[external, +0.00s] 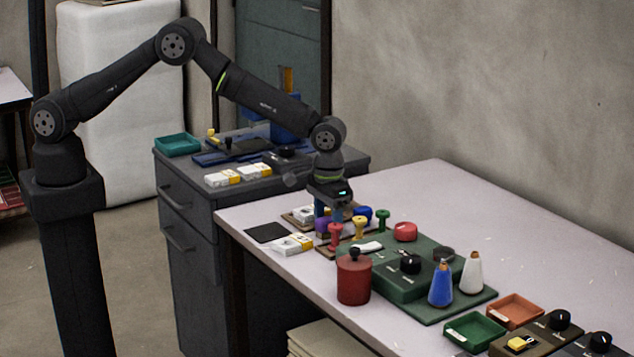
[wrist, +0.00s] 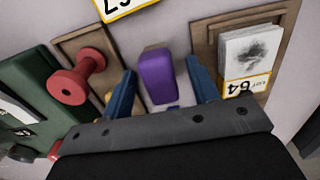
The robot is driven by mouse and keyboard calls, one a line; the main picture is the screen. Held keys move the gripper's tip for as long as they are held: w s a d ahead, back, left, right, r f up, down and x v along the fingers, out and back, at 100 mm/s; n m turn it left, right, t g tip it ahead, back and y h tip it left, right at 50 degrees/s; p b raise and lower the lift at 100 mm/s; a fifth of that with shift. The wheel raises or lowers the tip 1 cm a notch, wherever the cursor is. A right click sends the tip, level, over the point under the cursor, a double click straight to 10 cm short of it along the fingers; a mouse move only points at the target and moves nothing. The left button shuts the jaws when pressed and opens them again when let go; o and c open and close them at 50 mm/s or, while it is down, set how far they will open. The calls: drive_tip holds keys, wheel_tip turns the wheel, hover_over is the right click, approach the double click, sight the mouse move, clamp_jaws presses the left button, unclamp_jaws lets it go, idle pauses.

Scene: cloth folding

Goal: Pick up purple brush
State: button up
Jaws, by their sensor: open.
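The purple brush (wrist: 157,76) shows in the wrist view as a purple block between my two blue fingers, with a gap on each side. In the external view the purple brush (external: 322,226) is a small purple patch under my gripper, partly hidden. My gripper (external: 330,215) points down over the near end of the table, and its fingers (wrist: 160,85) are open on either side of the brush. I cannot tell the exact height of the fingertips against the brush.
A red spool (wrist: 77,78) stands left of the fingers in the wrist view, and a white card block (wrist: 248,52) in a brown frame lies right. Yellow (external: 360,227) and green (external: 382,217) pieces stand close by. The table's far right part (external: 480,210) is clear.

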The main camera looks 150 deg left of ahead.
sight(328, 218)
drive_tip(key=c, duration=1.1)
drive_tip(key=shift+o, duration=0.2)
drive_tip(key=shift+r, duration=0.15)
drive_tip(key=shift+r, duration=0.2)
wheel_tip(328, 218, up, 4)
drive_tip(key=shift+w+d+f, duration=0.1)
drive_tip(key=shift+d, duration=0.05)
drive_tip(key=w+d+r, duration=0.2)
drive_tip(key=d+r, duration=0.4)
drive_tip(key=d, duration=0.5)
drive_tip(key=shift+w+r, duration=0.25)
drive_tip(key=shift+w, duration=0.05)
